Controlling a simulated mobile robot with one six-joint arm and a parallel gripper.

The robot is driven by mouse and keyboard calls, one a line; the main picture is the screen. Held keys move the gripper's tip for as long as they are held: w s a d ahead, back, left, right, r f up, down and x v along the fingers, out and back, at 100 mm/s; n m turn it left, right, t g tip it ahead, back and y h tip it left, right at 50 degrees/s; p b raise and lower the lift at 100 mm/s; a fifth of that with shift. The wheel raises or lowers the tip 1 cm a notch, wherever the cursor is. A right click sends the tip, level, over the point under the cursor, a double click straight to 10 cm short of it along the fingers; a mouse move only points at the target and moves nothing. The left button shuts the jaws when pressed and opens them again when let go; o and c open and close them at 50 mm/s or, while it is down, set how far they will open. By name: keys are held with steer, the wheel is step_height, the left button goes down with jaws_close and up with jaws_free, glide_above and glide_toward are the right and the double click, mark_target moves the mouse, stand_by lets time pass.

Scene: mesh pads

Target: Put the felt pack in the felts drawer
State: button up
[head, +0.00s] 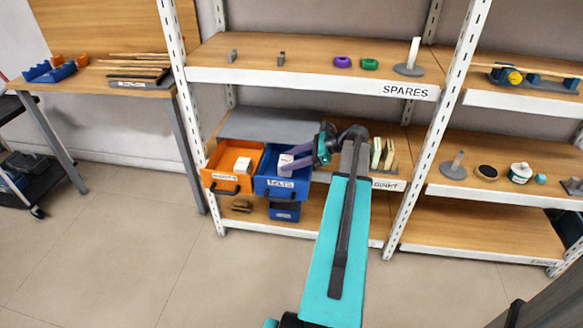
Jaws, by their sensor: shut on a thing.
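The blue drawer (264,184) is pulled open in the middle bay of the shelving. Its small front label seems to read FELTS, but it is hard to make out. My gripper (284,168) reaches into the space over this drawer from the right, with its grey-purple fingers pointing left. It is shut on a small whitish pack (286,159), which appears to be the felt pack. The pack is at or just above the drawer's opening; I cannot tell whether it touches the drawer floor. The fingers hide part of the pack and the drawer's inside.
An open orange drawer (221,182) with a white pack (243,164) stands directly left. Upright packs (383,154) stand right of my gripper. The SPARES shelf (310,76) runs above. White uprights flank the bay.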

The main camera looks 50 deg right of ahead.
steer(key=shift+f, duration=1.7)
steer(key=shift+f, duration=0.1)
steer(key=o, duration=1.1)
steer(key=p+v, duration=0.1)
steer(key=v, duration=1.1)
